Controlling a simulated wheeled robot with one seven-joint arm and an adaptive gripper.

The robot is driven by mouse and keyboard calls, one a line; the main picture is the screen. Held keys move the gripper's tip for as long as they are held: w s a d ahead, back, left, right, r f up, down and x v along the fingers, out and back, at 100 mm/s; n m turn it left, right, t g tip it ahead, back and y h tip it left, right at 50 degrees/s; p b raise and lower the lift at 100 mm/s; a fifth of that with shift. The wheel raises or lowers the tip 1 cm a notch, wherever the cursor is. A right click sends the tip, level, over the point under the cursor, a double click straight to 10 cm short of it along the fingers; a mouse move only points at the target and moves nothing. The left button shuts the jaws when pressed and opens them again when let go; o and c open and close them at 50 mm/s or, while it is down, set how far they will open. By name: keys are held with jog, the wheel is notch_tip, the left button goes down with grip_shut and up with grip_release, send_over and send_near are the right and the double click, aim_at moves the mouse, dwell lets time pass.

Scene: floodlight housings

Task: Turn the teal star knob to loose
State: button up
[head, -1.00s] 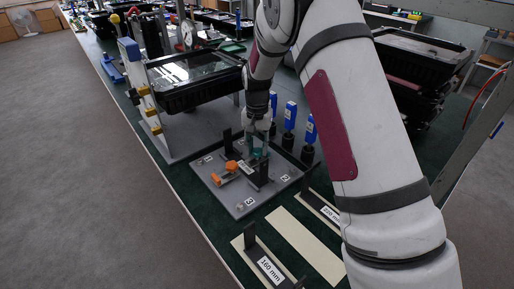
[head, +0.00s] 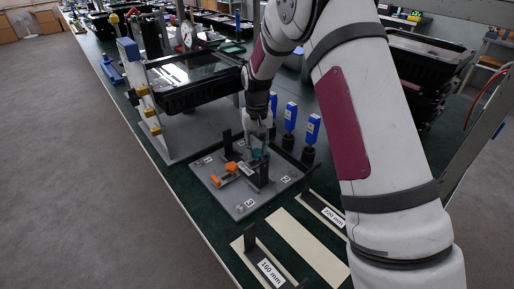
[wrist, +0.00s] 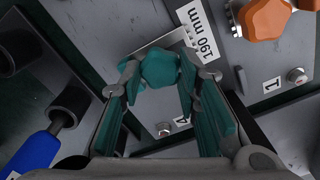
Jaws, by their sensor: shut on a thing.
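The teal star knob (wrist: 160,68) sits between my fingertips in the wrist view, with pads touching its sides. My gripper (wrist: 160,76) has teal-lined fingers and is shut on the knob. In the head view my gripper (head: 259,143) reaches down to the teal knob (head: 258,155), which is partly hidden by the fingers. The knob stands on a dark block on the grey fixture plate (head: 243,206). I cannot read any loose or tight mark near it.
An orange knob (head: 231,166) stands left of the teal one; it also shows in the wrist view (wrist: 265,17). Blue-handled tools (head: 290,116) stand close behind on the right. Dark gauges with "160 mm" (head: 271,271) and "220 mm" labels lie in front. A black housing (head: 200,82) stands behind.

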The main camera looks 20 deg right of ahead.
aim_at(257, 151)
jog(key=o, duration=1.2)
jog(key=shift+c, duration=0.2)
notch_tip(257, 151, up, 12)
